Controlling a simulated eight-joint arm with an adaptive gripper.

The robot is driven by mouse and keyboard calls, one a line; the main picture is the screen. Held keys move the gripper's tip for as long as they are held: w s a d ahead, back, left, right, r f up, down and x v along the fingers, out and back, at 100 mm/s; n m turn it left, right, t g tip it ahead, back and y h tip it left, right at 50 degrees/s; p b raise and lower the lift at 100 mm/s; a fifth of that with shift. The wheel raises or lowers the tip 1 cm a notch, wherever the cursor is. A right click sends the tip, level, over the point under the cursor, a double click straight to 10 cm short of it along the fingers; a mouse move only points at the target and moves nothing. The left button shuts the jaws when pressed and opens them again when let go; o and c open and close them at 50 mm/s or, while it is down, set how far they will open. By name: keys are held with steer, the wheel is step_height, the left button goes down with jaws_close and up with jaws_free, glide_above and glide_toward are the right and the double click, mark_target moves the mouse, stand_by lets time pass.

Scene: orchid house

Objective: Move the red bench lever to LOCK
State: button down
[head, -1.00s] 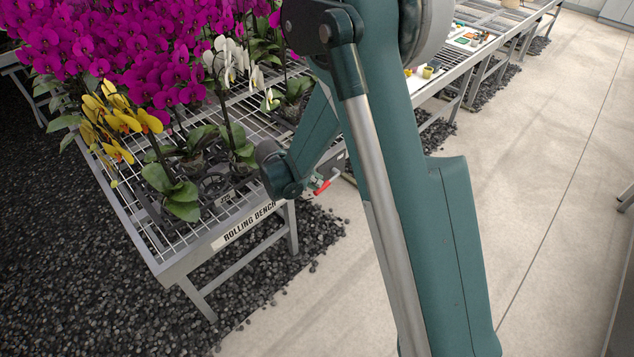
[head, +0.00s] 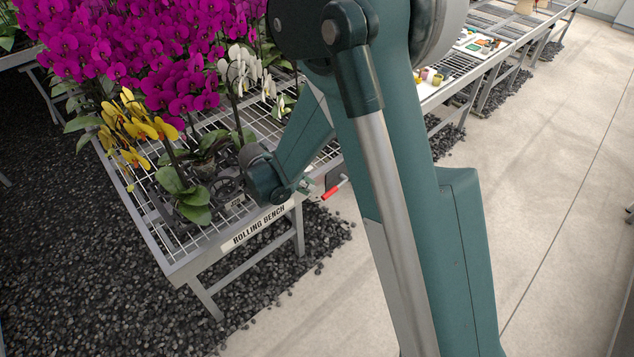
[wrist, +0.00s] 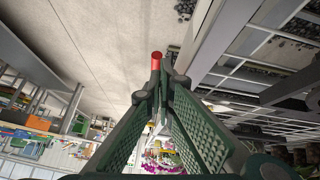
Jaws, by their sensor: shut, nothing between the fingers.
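The red-gripped bench lever (head: 332,190) has a pale shaft and sits at the near right corner of the rolling bench (head: 187,267), by a grey plate (head: 337,176). Its red grip points down and left in the head view. In the wrist view the round red end of the lever (wrist: 156,57) shows just beyond the fingertips. My gripper (wrist: 161,86) is shut and empty, its tips close to the red grip; I cannot tell whether they touch. No LOCK marking is readable.
Potted orchids, magenta (head: 120,45), yellow (head: 130,125) and white (head: 240,68), stand on the bench mesh beside my arm. A "ROLLING BENCH" label (head: 259,228) is on its front edge. Concrete floor (head: 560,150) lies open to the right.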

steer(key=shift+s+a+r, duration=0.25)
steer(key=shift+s+a, duration=0.65)
steer(key=shift+a, duration=0.05)
steer(key=shift+r, duration=0.1)
steer(key=s+d+r+n+y, duration=0.1)
steer(key=s+d+r+n, duration=0.15)
steer(key=d+r, duration=0.6)
steer(key=s+d+r+n+y, duration=0.15)
steer(key=s+d+r, duration=0.25)
steer(key=d+r, duration=0.5)
steer(key=s+d+r+n+y, duration=0.1)
steer(key=s+d+r, duration=0.2)
steer(key=s, duration=0.4)
steer(key=s+d+r+n+t+y, duration=0.1)
steer(key=s+d+r, duration=0.2)
steer(key=s+d, duration=0.2)
steer(key=s+d+r+n+t+y, duration=0.1)
steer(key=s+d+r, duration=0.2)
steer(key=s, duration=0.7)
steer(key=shift+d+r, duration=0.4)
steer(key=shift+d, duration=0.35)
